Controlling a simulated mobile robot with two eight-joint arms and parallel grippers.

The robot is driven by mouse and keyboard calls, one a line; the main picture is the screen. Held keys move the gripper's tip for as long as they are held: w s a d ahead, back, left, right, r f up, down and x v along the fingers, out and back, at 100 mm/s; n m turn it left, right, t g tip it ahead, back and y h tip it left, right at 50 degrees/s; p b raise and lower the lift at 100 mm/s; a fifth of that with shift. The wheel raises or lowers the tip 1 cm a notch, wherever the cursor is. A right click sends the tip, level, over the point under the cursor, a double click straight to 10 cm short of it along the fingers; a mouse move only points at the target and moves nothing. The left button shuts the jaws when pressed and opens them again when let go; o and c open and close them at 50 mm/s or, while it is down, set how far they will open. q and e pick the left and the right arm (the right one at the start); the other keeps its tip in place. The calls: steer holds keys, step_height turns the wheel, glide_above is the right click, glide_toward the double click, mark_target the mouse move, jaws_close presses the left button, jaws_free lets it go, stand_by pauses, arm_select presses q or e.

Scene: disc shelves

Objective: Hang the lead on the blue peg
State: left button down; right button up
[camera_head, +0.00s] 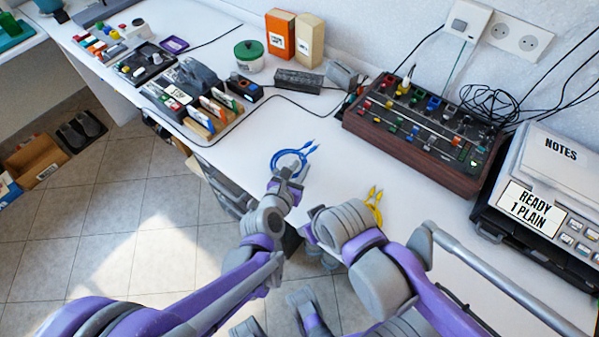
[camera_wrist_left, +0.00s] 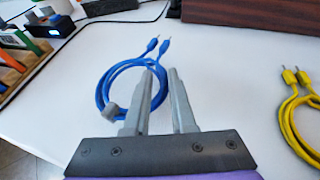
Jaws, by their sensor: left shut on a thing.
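A coiled blue lead (camera_head: 289,158) with two plugs lies at the front part of the white worktop. It also shows in the left wrist view (camera_wrist_left: 105,84), with a grey band on its left side. My left gripper (camera_head: 290,170) is shut on the near side of the coil; in the left wrist view its fingers (camera_wrist_left: 165,80) hide part of the lead. A yellow lead (camera_head: 374,203) lies to the right, apart from the gripper. I cannot make out a blue peg for certain; a blue cap (camera_head: 433,104) stands on the wooden-sided mixer. My right gripper is not clearly visible.
The wooden-sided mixer (camera_head: 400,153) stands at the back right, beside a grey machine marked NOTES (camera_head: 560,150). Disc racks (camera_head: 205,112), a green-lidded tub (camera_head: 248,56) and two boxes (camera_head: 294,38) stand left and behind. A black cable crosses the worktop. The middle is mostly clear.

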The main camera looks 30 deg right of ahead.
arm_select(q)
step_height(320, 180, down, 2)
steer(key=shift+f, duration=0.1)
steer(key=c, duration=0.7)
jaws_free()
steer(key=shift+c, duration=0.2)
steer(key=shift+f, duration=0.2)
steer(key=v, duration=1.1)
steer(key=shift+w+p, duration=0.1)
steer(key=shift+p, duration=0.2)
steer(key=shift+a, duration=0.1)
